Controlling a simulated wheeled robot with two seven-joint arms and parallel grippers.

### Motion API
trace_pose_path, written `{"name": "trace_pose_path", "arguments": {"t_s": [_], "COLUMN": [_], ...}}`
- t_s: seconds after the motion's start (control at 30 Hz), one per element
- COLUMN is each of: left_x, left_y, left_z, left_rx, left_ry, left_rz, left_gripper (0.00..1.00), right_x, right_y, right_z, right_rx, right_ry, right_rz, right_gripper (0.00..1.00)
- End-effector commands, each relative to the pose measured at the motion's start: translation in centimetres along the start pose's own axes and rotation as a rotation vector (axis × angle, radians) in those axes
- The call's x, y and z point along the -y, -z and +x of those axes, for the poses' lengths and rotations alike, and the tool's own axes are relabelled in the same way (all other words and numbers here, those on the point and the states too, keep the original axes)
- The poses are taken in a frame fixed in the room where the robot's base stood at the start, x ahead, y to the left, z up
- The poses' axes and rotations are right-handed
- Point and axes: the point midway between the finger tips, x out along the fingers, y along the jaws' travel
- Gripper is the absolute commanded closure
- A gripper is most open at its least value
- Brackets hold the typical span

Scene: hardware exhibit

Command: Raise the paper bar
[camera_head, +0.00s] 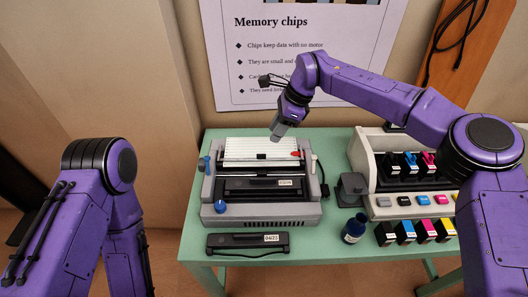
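A grey printer-like machine (211,187) sits on the green table, with a white ridged strip (250,148) across its back. A thin bar (258,160) runs across the strip's lower edge and looks lowered; I take it as the paper bar, but I cannot be certain. A small red piece (295,154) shows near its right end. My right gripper (277,133) points down at the back of the machine, close above the strip's upper right part. Contact and finger gap are unclear. My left arm is bent at the left and its gripper is out of view.
A labelled black cartridge (245,243) lies in front of the machine. A dark blue bottle (354,229), a small dark grey device (351,188) and a white cartridge holder (363,157) stand to the right, with several ink boxes in front. A poster wall (225,60) is close behind.

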Motion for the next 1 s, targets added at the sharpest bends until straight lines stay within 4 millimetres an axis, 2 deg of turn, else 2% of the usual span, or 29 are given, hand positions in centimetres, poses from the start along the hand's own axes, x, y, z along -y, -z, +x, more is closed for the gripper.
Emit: {"name": "trace_pose_path", "arguments": {"t_s": [0.4,0.53,0.8,0.87,0.9,1.0], "left_x": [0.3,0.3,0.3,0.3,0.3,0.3], "left_y": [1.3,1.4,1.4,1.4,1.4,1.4], "left_z": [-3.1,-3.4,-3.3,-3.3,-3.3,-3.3], "left_rx": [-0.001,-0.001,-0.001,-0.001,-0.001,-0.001], "left_ry": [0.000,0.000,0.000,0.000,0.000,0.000], "left_rz": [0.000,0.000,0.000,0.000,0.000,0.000], "left_gripper": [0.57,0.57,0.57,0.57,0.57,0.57], "right_x": [-0.1,-0.1,0.0,0.0,0.0,0.0], "right_y": [-0.1,0.0,0.1,0.1,0.1,0.1], "right_z": [8.1,9.4,9.7,9.7,9.7,9.7], "right_rx": [-0.003,-0.003,-0.002,-0.002,-0.002,-0.002], "right_ry": [-0.003,-0.001,0.001,0.001,0.001,0.001], "right_rz": [0.002,0.002,0.003,0.003,0.003,0.003], "right_gripper": [0.66,0.66,0.66,0.85,0.98,1.00]}}
